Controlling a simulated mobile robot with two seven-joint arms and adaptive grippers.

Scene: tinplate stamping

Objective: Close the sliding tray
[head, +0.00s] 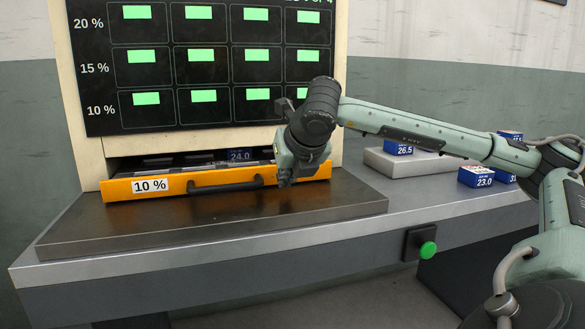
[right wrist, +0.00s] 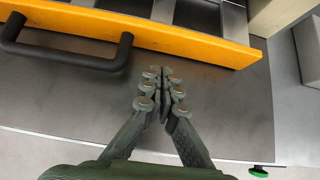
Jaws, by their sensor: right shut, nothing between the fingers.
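The sliding tray (head: 290,172) has an orange front marked 10 % and a black bar handle (head: 225,185). It stands partly out of the cabinet's bottom opening, and a blue box marked 24.0 (head: 240,156) shows inside it. My right gripper (head: 285,180) is shut and empty, in front of the right part of the tray front. In the right wrist view, the closed fingertips (right wrist: 161,78) point at the orange front (right wrist: 200,47), to the right of the handle (right wrist: 65,58). A small gap seems to lie between them. My left gripper is not in view.
The cabinet's black panel (head: 155,95) carries green labels in rows. A grey metal plate (head: 150,222) lies before the tray, clear in front. Blue boxes (head: 398,147) stand at right, some on a raised grey block (head: 378,158). A green button (head: 428,249) is on the bench's front edge.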

